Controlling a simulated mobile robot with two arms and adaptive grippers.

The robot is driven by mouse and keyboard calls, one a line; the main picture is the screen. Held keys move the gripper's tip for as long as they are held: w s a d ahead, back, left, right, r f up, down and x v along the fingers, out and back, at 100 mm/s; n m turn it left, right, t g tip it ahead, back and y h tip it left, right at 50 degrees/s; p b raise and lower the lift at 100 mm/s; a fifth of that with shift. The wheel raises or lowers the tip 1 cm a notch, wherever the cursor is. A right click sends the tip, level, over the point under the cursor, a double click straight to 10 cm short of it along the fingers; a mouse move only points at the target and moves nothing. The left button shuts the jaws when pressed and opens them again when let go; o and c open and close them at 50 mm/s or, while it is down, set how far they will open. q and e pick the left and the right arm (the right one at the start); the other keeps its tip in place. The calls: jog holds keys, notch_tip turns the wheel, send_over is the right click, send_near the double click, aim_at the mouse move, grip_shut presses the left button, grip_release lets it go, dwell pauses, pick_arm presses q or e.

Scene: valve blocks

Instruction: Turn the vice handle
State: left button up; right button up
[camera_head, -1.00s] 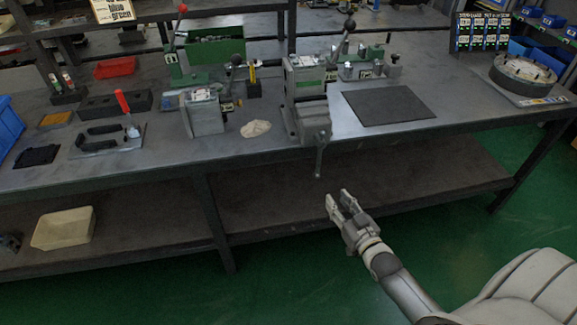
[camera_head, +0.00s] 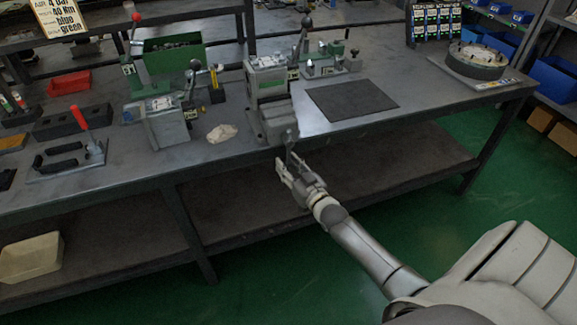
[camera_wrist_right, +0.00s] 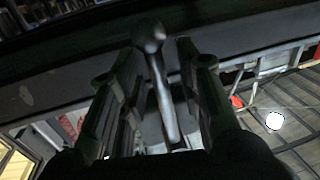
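The grey vice (camera_head: 268,108) stands at the front edge of the workbench in the head view. Its handle (camera_head: 288,142) hangs at the front, and its lower part is close to my right gripper (camera_head: 287,166). In the right wrist view the handle (camera_wrist_right: 162,85) is a metal bar with a round ball end. It lies between the two fingers of my right gripper (camera_wrist_right: 155,75), with gaps seen on both sides. The fingers are apart. My left gripper is not in view.
The workbench (camera_head: 205,165) has a dark mat (camera_head: 352,99) right of the vice and a pale cloth-like lump (camera_head: 221,133) to its left. A lower shelf (camera_head: 380,160) runs under the bench. Green floor is free in front.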

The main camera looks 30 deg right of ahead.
grip_shut()
dwell(0.3)
jog(key=shift+d, duration=0.1)
